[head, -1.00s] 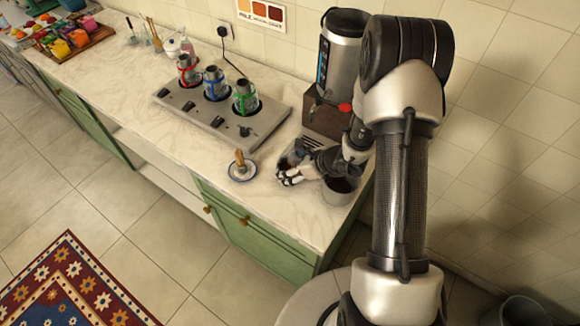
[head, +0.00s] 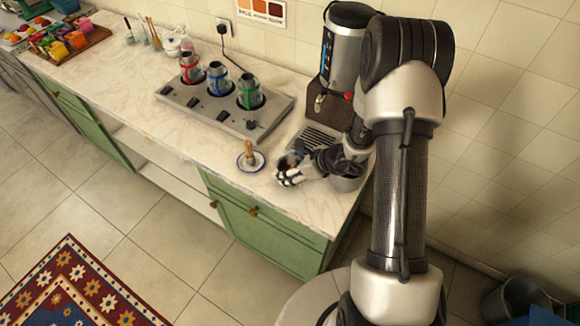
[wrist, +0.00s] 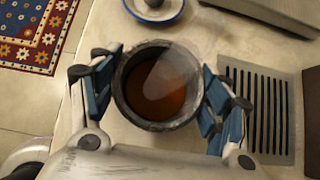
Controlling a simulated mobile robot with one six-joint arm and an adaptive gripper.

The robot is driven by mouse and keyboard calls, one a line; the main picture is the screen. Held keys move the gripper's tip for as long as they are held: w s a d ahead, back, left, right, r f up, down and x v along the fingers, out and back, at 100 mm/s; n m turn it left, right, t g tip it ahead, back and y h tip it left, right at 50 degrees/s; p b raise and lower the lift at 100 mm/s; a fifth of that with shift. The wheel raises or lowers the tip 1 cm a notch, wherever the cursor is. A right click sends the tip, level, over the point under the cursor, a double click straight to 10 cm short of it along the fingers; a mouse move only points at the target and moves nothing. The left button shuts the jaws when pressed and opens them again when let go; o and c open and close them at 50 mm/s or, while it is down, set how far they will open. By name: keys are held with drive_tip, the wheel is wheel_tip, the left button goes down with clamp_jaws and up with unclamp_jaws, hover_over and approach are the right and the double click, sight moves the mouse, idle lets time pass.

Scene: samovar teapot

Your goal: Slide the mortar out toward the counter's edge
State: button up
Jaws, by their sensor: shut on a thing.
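The mortar (wrist: 128,103) is a dark, round, thick-walled bowl with something smooth and reddish brown inside. In the wrist view it stands upright between the two blue-padded fingers of my gripper (wrist: 158,88), which is shut on it from both sides. In the head view my gripper (head: 287,174) is low over the counter (head: 185,140), near its front edge. The mortar is mostly hidden there by the fingers and wrist.
A saucer (head: 241,164) with a wooden-handled piece stands left of my gripper. A burner unit (head: 185,99) with several coloured-band pots is behind it. A slotted drip tray (head: 318,138) and tall metal urn (head: 339,48) are behind my gripper.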

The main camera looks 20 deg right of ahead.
drive_tip(key=o, duration=1.6)
drive_tip(key=shift+c, duration=0.2)
drive_tip(key=v, duration=1.2)
drive_tip(key=s+a+r+n+g, duration=0.2)
drive_tip(key=s+a+r+n, duration=0.2)
drive_tip(key=a+r+n, duration=0.25)
drive_tip(key=s+a+r+n+g, duration=0.1)
drive_tip(key=s+a+r+n, duration=0.35)
drive_tip(key=r+n, duration=0.3)
drive_tip(key=s+d+r+n+h, duration=0.1)
drive_tip(key=s+r+n+h, duration=0.2)
drive_tip(key=s+n, duration=0.3)
drive_tip(key=s+d+r+n+t+h, duration=0.1)
drive_tip(key=s+d+r+n+h, duration=0.1)
drive_tip(key=s+r+n, duration=0.3)
drive_tip(key=s+n+h, duration=0.1)
drive_tip(key=s+n, duration=0.1)
drive_tip(key=shift+d+r+n, duration=0.15)
drive_tip(key=shift+r+n, duration=0.15)
drive_tip(key=shift+r, duration=0.05)
